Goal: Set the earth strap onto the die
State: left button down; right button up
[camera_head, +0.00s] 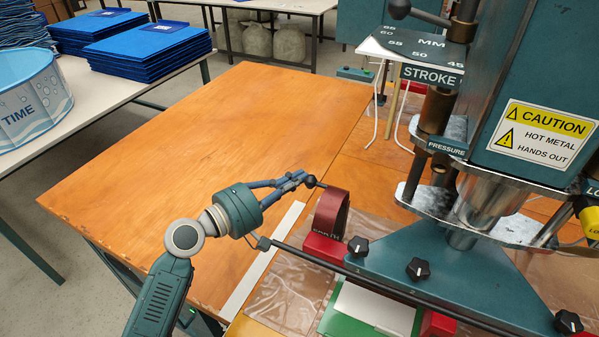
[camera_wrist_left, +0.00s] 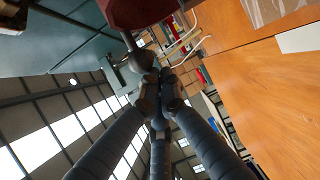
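A dark red round-topped piece (camera_head: 331,214) stands at the press's front left, and its edge shows in the wrist view (camera_wrist_left: 140,12). A short stem with a dark ball knob (camera_head: 310,181) points from it towards my left gripper (camera_head: 297,178). In the left wrist view the fingertips (camera_wrist_left: 160,92) are drawn together right by the knob (camera_wrist_left: 142,61). I cannot tell if they grip it. I cannot tell for sure which piece is the earth strap or where the die is. My right gripper is not in view.
The teal press (camera_head: 465,275) with its metal plates (camera_head: 480,215) fills the right side. A dark bar (camera_head: 390,285) crosses its front. A green and white piece (camera_head: 370,310) lies under the bar. The wooden table (camera_head: 220,130) is clear at left.

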pick_arm(q)
jog(key=shift+s+a+f+b, duration=0.15)
jog(key=shift+s+f, duration=0.2)
jog(key=shift+s, duration=0.2)
jog(key=shift+s+a+f+b, duration=0.15)
jog(key=shift+s+f, duration=0.15)
jog(key=shift+s, duration=0.25)
